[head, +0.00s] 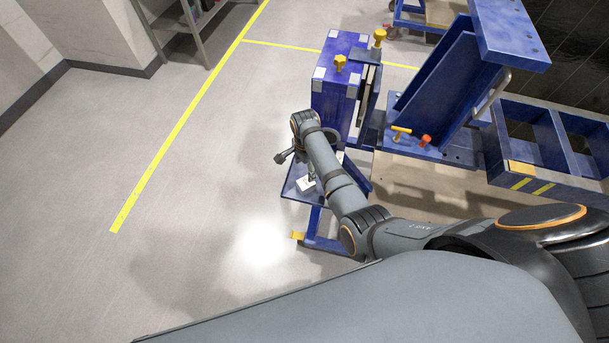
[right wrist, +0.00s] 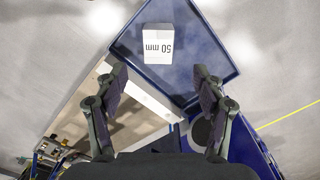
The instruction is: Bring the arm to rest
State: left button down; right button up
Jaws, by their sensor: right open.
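My right arm reaches in from the lower right of the head view to the blue rotary jig (head: 340,85). My right gripper (right wrist: 158,78) is open and empty. In the head view it is mostly hidden by its own wrist, above a small blue tray (head: 293,188). A white block marked "50 mm" (right wrist: 157,44) lies on the blue tray (right wrist: 212,55), beyond my fingertips and apart from them. The block also shows in the head view (head: 306,185). My left gripper is out of view.
Yellow knobs (head: 340,63) top the jig. A tall blue frame (head: 440,85) with a yellow handle (head: 401,131) and a red knob (head: 425,141) stands to its right. A grey shelf (head: 190,28) stands at the back left. The floor left of the jig is clear.

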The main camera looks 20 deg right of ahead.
jog(key=s+d+r+n+t, duration=0.2)
jog(key=s+d+n, duration=0.5)
jog(key=s, duration=0.4)
jog(key=s+d+r+n+t+h, duration=0.1)
jog(key=s+r+n+t, duration=0.1)
jog(key=s+r+n, duration=0.8)
jog(key=s+d+f+g+b, duration=0.1)
jog(key=s+f+b, duration=0.15)
jog(key=f, duration=1.05)
jog(key=s+d+f+b, duration=0.1)
jog(key=f+b, duration=0.2)
jog(key=f, duration=0.9)
jog(key=s+d+f+g+b, duration=0.1)
jog(key=s+f+b, duration=0.15)
jog(key=f, duration=1.05)
pick_arm(q)
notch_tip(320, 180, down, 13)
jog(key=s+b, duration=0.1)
jog(key=b, duration=0.4)
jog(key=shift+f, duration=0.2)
pick_arm(e)
jog(key=s+d+f+m, duration=0.1)
jog(key=s+f, duration=1.5)
jog(key=f, duration=0.2)
jog(key=shift+s+g, duration=0.25)
jog(key=shift+g, duration=0.15)
